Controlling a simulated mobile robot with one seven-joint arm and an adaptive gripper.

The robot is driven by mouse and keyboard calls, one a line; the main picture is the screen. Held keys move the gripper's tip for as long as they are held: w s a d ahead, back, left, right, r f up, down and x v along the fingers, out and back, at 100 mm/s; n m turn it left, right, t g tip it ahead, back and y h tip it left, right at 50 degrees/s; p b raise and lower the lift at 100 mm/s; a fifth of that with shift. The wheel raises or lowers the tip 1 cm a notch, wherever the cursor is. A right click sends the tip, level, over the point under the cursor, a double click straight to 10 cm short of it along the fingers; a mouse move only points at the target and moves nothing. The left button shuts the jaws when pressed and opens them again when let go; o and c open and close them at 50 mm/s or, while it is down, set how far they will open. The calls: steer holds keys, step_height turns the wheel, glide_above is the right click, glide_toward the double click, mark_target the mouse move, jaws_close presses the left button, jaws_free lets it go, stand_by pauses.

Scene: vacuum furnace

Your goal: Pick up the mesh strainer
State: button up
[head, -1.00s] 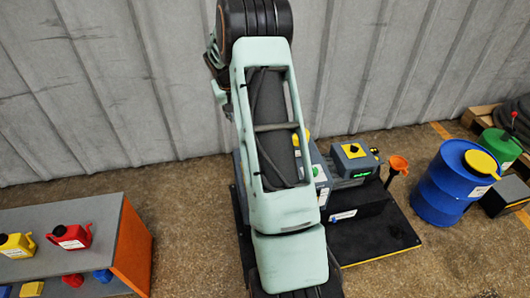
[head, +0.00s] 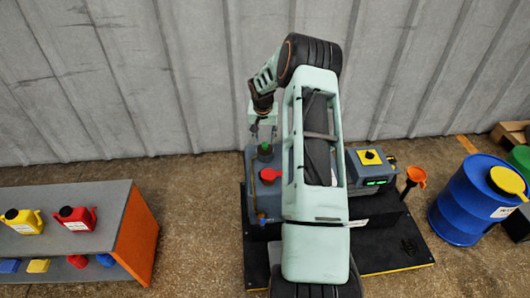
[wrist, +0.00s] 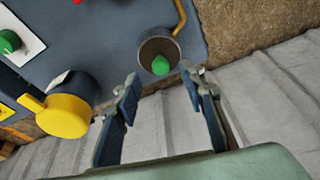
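I see no mesh clearly. The likeliest place for the mesh strainer is a grey round cup (wrist: 143,45) in the wrist view, with a green piece (wrist: 161,65) inside it. I cannot tell whether that green piece is the strainer's top. In the head view a green top (head: 265,149) shows on the grey machine. My gripper (head: 263,130) is above it, in front of the wall. In the wrist view my gripper (wrist: 160,78) is open and empty, with the cup beyond its fingertips and the green piece roughly between them in the picture.
The grey machine (head: 259,205) carries a red knob (head: 269,175) and a box with a yellow switch (head: 370,157). An orange funnel (head: 416,175) and blue drum (head: 462,205) stand to the right. A grey bench (head: 100,198) with jugs is left. The wall is close behind.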

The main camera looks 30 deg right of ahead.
mark_target(265, 144)
steer(key=b+x, duration=0.1)
steer(key=x, duration=0.4)
steer(key=shift+w+b, duration=0.15)
steer(key=shift+b, duration=0.15)
steer(key=shift+r, duration=0.1)
steer(key=shift+c, duration=0.5)
jaws_close()
